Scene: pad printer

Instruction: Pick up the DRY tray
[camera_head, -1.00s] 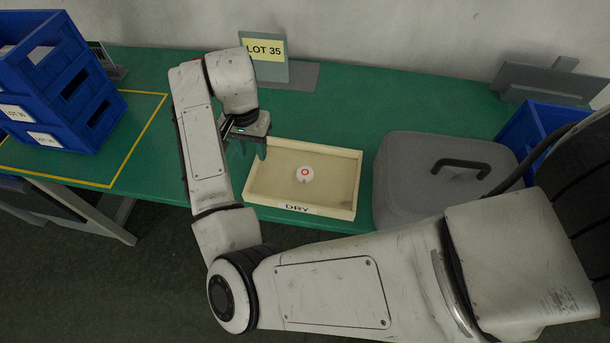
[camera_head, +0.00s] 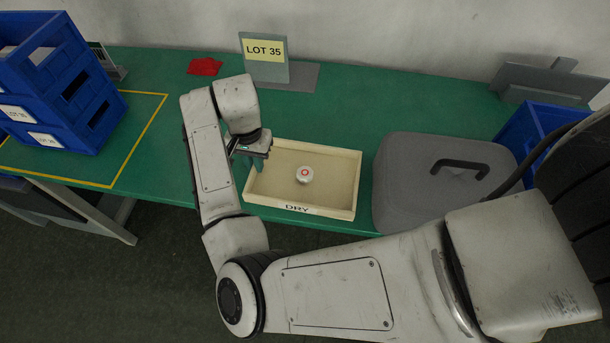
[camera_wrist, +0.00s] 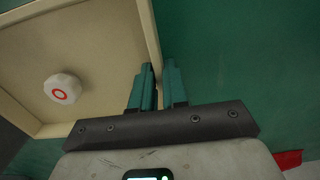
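The DRY tray (camera_head: 335,185) is a shallow cream tray lying flat on the green bench, with a DRY label on its front wall. It also shows in the wrist view (camera_wrist: 95,45). A small white round piece (camera_head: 305,175) with a red ring sits inside it, also seen at left in the wrist view (camera_wrist: 62,89). My gripper (camera_head: 249,160) is at the tray's left wall. In the wrist view my gripper's fingers (camera_wrist: 160,75) are close together on both sides of that wall, one inside and one outside, and appear shut on it.
A grey lidded case (camera_head: 430,170) stands close to the tray's right. Blue stacked bins (camera_head: 65,95) stand at far left. A LOT 35 sign (camera_head: 264,55) and a red cloth-like item (camera_head: 205,66) are behind. Green bench (camera_head: 350,105) is clear behind the tray.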

